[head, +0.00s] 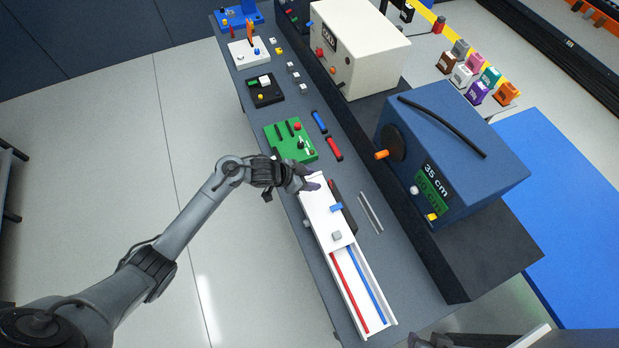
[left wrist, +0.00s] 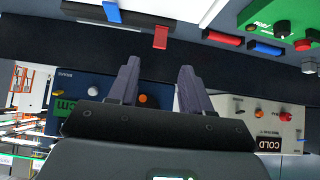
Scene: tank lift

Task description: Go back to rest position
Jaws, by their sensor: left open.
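My left arm comes in from the left in the head view. My left gripper (head: 308,179) is over the near end of the green panel and the far end of a white tray (head: 318,217). In the left wrist view its two fingers (left wrist: 158,82) are spread apart with nothing between them. I cannot tell how high it is above the bench or whether it touches the tray. At the bottom right edge of the head view, small grey parts, likely my right gripper (head: 430,341), are cut off, so their opening does not show.
A narrow dark bench (head: 375,262) holds a green panel (head: 291,141), loose red (head: 334,148) and blue (head: 319,121) bars, and several small panels. A blue box (head: 455,130) and white box (head: 372,42) stand to the right. The floor (head: 180,110) at left is clear.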

